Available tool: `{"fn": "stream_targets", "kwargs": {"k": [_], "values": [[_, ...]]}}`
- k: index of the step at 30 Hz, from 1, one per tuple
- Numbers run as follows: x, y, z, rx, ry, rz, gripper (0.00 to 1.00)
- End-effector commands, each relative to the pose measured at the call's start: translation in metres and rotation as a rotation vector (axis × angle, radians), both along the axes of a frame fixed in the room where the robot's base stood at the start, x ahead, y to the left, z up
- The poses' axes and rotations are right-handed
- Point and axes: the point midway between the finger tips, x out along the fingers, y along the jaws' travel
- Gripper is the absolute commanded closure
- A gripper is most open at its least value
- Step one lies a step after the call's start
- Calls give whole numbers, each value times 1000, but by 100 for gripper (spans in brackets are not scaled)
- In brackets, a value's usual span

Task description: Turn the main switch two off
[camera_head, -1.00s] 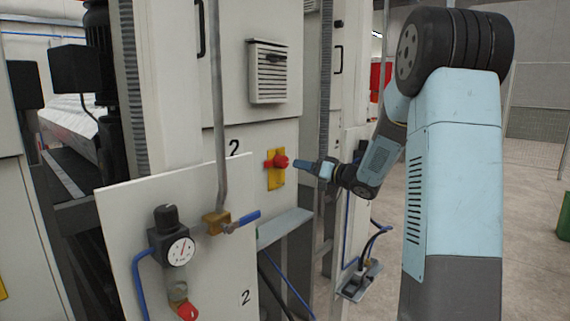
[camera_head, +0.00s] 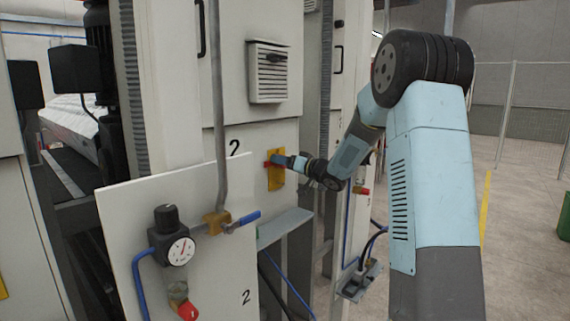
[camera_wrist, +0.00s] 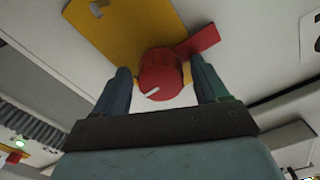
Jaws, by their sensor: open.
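The main switch two is a red rotary knob with a red handle on a yellow plate (camera_head: 276,180), on the cabinet panel beside a black "2". In the wrist view the red knob (camera_wrist: 163,75) has a white mark on its face, and its red handle sticks out to the upper right. My gripper (camera_wrist: 160,88) is open, with one finger on each side of the knob. I cannot tell whether the fingers touch it. In the head view my gripper (camera_head: 282,160) covers most of the knob.
A white panel marked "2" with a pressure gauge (camera_head: 180,251), a blue-handled valve (camera_head: 240,222) and a red knob (camera_head: 187,311) stands in front at the left. A grey ledge (camera_head: 285,226) juts out below the switch. A vent box (camera_head: 268,72) is above. Open floor lies at the right.

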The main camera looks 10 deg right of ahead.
Motion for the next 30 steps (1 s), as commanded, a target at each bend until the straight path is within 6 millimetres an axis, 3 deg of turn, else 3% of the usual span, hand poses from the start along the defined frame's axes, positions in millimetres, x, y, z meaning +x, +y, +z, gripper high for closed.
{"fn": "stream_targets", "kwargs": {"k": [2, 18, 30], "values": [[0, 0, 0, 0, 0, 0, 32], [0, -2, 0, 0, 0, -2, 82], [0, -2, 0, -72, -53, -4, 82]]}}
